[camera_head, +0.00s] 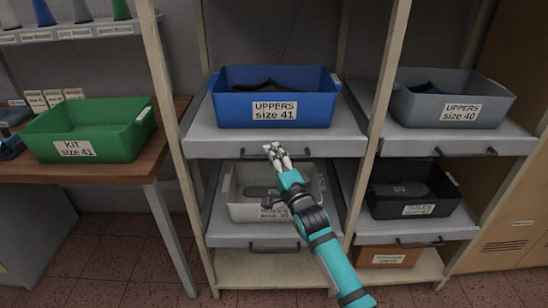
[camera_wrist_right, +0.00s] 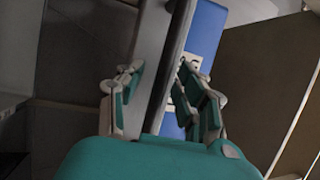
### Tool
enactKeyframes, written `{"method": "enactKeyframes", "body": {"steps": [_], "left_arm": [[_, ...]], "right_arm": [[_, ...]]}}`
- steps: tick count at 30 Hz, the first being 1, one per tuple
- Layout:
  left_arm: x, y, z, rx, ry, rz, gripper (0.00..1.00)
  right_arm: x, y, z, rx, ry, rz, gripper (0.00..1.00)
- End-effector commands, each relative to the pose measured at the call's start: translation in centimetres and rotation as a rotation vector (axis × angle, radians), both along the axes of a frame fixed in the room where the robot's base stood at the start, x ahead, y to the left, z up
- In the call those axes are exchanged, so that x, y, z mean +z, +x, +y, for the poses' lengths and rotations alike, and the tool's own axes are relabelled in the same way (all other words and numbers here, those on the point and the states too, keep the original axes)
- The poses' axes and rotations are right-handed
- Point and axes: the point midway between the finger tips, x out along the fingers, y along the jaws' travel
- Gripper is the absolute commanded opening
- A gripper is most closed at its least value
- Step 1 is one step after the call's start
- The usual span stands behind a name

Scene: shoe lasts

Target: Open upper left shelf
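The upper left shelf (camera_head: 200,146) is a grey pull-out tray with a dark bar handle (camera_head: 250,154) on its front, and it looks pushed in. It carries a blue bin (camera_head: 318,112) labelled "UPPERS size 41". My right gripper (camera_head: 272,151) is at the handle and hides part of it. In the right wrist view the fingers of my right gripper (camera_wrist_right: 163,100) are apart, with the shelf's grey front (camera_wrist_right: 150,50) and the dark handle (camera_wrist_right: 172,65) between them. I cannot tell whether a finger touches the handle. My left gripper is not in view.
Below is another shelf with a white bin (camera_head: 236,205), partly behind my right arm. To the right are a grey bin (camera_head: 450,105) above and a black bin (camera_head: 412,195) below. A green kit bin (camera_head: 90,130) stands on the wooden table at left. Posts (camera_head: 382,100) flank the shelf.

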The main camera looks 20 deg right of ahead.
Motion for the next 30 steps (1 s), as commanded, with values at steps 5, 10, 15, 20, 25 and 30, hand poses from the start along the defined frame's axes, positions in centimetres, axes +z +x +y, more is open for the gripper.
{"method": "enactKeyframes", "body": {"steps": [5, 10, 15, 20, 25, 30], "left_arm": [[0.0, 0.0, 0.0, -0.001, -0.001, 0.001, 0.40], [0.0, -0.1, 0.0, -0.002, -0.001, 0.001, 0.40], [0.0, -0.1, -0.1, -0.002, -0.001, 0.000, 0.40], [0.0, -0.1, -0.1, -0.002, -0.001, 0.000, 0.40], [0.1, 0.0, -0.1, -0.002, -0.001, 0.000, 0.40], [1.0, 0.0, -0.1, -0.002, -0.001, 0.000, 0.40]], "right_arm": [[0.0, 0.0, 0.0, 0.000, 0.000, 0.000, 0.18], [0.0, 0.0, 0.0, 0.000, 0.000, 0.000, 0.00], [0.0, 0.0, 0.0, 0.000, 0.000, 0.001, 0.00], [-0.1, 0.0, 0.0, 0.000, 0.000, 0.002, 0.00], [-0.1, -0.2, 0.0, 0.000, -0.001, 0.003, 0.00], [0.0, -1.4, 0.4, 0.001, -0.001, 0.006, 0.00]]}}
